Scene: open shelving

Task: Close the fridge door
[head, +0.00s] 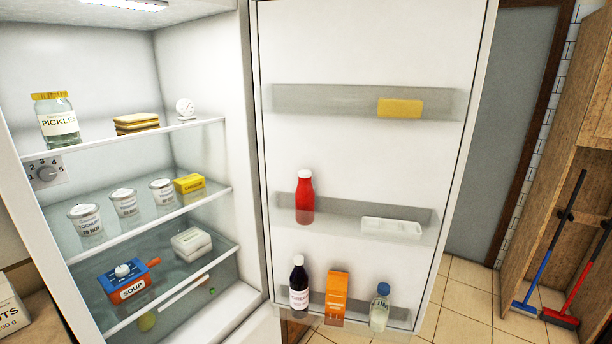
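The fridge door (350,165) stands wide open, hinged at the right side of the fridge body (205,90), with its inner face towards me. Its upper bin holds a yellow box (400,108). Its middle bin holds a red bottle (305,198) and a clear, whitish tray (391,228). Its bottom bin holds a dark bottle (299,285), an orange carton (336,297) and a pale bottle with a blue cap (380,307). Neither of my grippers is in the head view.
A wooden cabinet (594,120) and two brooms (562,250) stand at right. Tiled floor (465,300) between is clear.

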